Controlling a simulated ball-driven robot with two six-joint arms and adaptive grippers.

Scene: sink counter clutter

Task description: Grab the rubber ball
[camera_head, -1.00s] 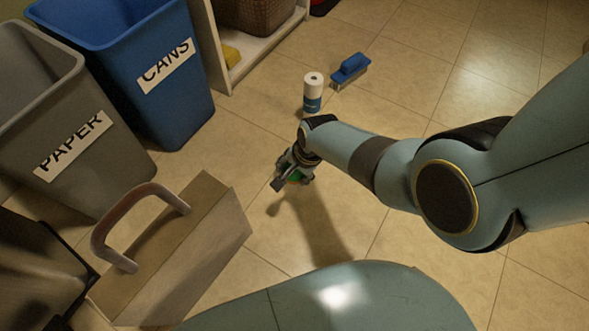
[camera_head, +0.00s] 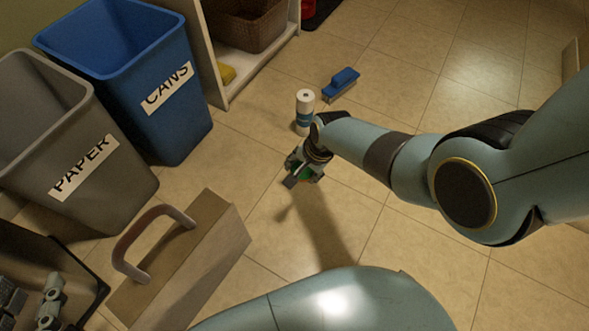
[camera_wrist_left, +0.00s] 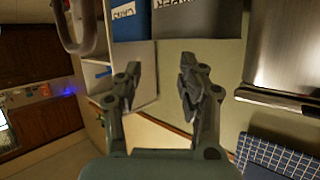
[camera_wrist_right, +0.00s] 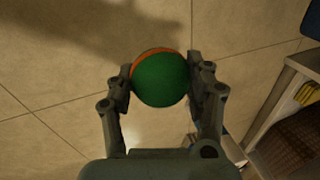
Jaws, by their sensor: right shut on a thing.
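The rubber ball (camera_wrist_right: 160,80) is green with an orange band. In the right wrist view it sits between the two fingers of my right gripper (camera_wrist_right: 163,82), which is shut on it. In the head view my right gripper (camera_head: 304,175) holds the ball above the tiled floor, with only a little green showing; the fingers hide most of it. My left gripper (camera_wrist_left: 160,85) is open and empty in the left wrist view. In the head view part of the left gripper (camera_head: 30,300) shows at the lower left edge.
A blue cans bin (camera_head: 120,75) and a grey paper bin (camera_head: 70,140) stand at the left. A box with a handle (camera_head: 190,265) stands at the lower left. A white and blue canister (camera_head: 304,112) and a blue brush (camera_head: 341,83) are beyond my right gripper. Floor on the right is clear.

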